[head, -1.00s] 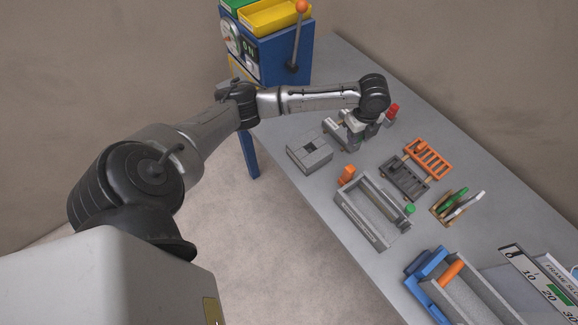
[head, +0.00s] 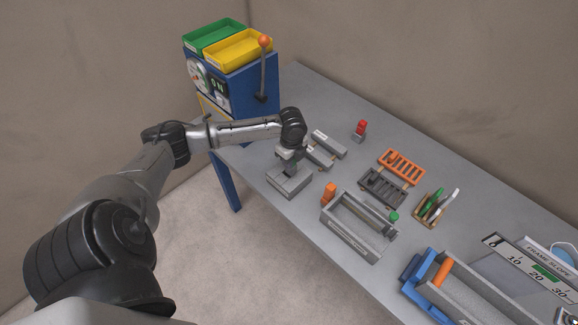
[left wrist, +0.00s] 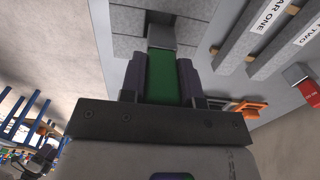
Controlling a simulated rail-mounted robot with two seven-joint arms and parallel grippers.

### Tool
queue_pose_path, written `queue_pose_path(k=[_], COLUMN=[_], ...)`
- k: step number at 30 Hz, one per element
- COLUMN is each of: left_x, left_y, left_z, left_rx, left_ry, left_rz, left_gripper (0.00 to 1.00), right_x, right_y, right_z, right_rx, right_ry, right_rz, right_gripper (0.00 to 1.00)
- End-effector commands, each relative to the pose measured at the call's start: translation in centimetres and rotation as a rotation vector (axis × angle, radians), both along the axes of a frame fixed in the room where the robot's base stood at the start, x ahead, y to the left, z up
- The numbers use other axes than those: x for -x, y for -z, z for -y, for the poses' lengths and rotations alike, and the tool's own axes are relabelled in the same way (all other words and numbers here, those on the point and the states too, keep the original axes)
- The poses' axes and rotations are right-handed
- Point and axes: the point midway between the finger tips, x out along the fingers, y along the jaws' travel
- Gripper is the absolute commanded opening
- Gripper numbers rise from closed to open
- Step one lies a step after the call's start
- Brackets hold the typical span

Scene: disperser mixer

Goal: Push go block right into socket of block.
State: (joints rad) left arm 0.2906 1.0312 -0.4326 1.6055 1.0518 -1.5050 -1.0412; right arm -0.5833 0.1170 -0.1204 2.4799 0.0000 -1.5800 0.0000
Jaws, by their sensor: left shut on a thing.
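The grey socket block (head: 289,183) lies on the near left part of the table. It also shows at the top of the left wrist view (left wrist: 125,20). My left gripper (head: 291,166) is above it, pointing down. In the left wrist view my gripper (left wrist: 161,85) is shut on a green block with a grey end, which I take as the go block (left wrist: 161,72). Its grey end points at the middle of the socket block, over the recess there. How deep it sits, or whether it touches, I cannot tell. My right gripper is not in view.
Two labelled grey bars (head: 328,143) lie just beyond my gripper. A red-topped block (head: 360,129) stands farther back. An orange cylinder (head: 328,193) and a grey tray (head: 345,240) are to the right. A blue cabinet (head: 235,95) stands at the left end.

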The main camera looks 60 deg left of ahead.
Motion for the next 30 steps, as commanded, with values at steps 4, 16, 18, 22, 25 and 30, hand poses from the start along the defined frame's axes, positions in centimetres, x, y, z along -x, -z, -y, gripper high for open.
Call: queue_pose_path(k=[4,16,18,22,25,30], left_x=[0.4,0.5,0.5,0.4,0.4,0.5], left_y=[0.3,3.9,4.3,4.4,4.4,4.7], left_z=[-0.6,-0.6,-0.6,-0.7,-0.6,-0.6], left_rx=[-0.001,0.001,-0.001,-0.002,-0.002,-0.002], left_ry=[0.0,-0.001,-0.001,0.0,0.0,0.0], left_rz=[0.002,0.001,0.003,0.004,0.004,0.002], left_gripper=[0.0,0.0,0.0,0.0,0.0,0.31], right_x=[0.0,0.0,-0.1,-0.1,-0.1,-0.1], right_y=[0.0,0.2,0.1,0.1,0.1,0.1], right_z=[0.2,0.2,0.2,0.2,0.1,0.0], right_rx=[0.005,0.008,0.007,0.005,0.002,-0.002], right_ry=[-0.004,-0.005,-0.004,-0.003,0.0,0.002], right_rz=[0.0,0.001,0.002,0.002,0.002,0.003], right_gripper=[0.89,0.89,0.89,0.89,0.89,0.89])
